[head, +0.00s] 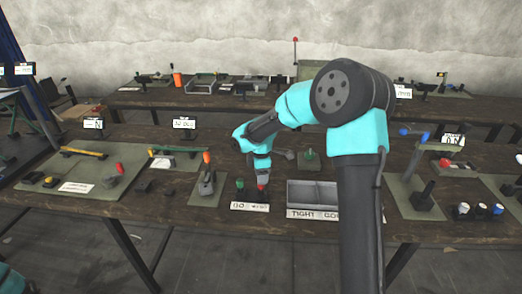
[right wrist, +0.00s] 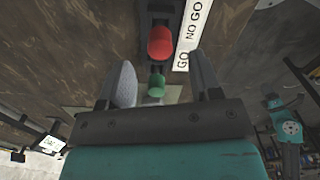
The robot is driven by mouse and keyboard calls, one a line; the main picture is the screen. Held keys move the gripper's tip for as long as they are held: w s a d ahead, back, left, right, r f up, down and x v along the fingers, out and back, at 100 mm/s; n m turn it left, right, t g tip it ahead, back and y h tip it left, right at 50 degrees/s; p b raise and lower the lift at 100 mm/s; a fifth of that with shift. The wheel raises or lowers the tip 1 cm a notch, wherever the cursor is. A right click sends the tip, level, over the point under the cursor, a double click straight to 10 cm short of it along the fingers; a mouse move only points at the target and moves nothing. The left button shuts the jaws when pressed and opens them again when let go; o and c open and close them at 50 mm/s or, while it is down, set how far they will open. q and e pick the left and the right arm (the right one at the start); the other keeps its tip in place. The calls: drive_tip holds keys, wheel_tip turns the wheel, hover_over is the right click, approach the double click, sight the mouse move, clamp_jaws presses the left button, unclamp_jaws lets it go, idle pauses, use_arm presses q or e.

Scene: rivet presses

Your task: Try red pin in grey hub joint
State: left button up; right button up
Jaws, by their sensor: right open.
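The red pin (right wrist: 160,42) stands in a dark holder beside a green pin (right wrist: 156,85). In the head view the red pin (head: 263,181) is just under my right gripper (head: 262,173). In the right wrist view my right gripper (right wrist: 161,62) is open, with its two grey fingers apart on either side of the pins. The red pin shows between and just beyond the fingertips; I cannot tell whether they touch it. I cannot make out the grey hub joint for certain. My left gripper is not in view.
A GO / NO GO label (head: 250,206) lies in front of the pins. A grey two-part bin (head: 312,194) stands to the right, partly behind my arm. A press with an orange handle (head: 207,174) stands on a mat to the left. Several small parts (head: 480,209) are at the far right.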

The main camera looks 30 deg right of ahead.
wheel_tip(320, 180, up, 11)
idle(0.3)
idle(0.8)
drive_tip(key=s+a+f+m+g+y, duration=0.1)
drive_tip(key=s+a+f, duration=0.4)
drive_tip(key=f, duration=0.3)
drive_tip(key=s+a+f+m+g, duration=0.1)
drive_tip(key=s+a+f+g, duration=0.1)
drive_tip(key=s+a+f, duration=0.5)
drive_tip(key=s+a+f+m+g+y, duration=0.1)
drive_tip(key=s+a+f, duration=0.25)
drive_tip(key=f, duration=0.45)
drive_tip(key=s+d+f+m+t+y, duration=0.1)
drive_tip(key=s+f+m+t, duration=0.1)
drive_tip(key=s+f+m, duration=0.2)
drive_tip(key=s+d+f+m+t, duration=0.1)
drive_tip(key=s+f+m, duration=0.3)
drive_tip(key=f+m, duration=0.4)
wheel_tip(320, 180, down, 3)
drive_tip(key=shift+f+m+t+y, duration=0.15)
drive_tip(key=shift+m+t+y, duration=0.2)
drive_tip(key=shift+t, duration=0.55)
drive_tip(key=shift+a, duration=0.1)
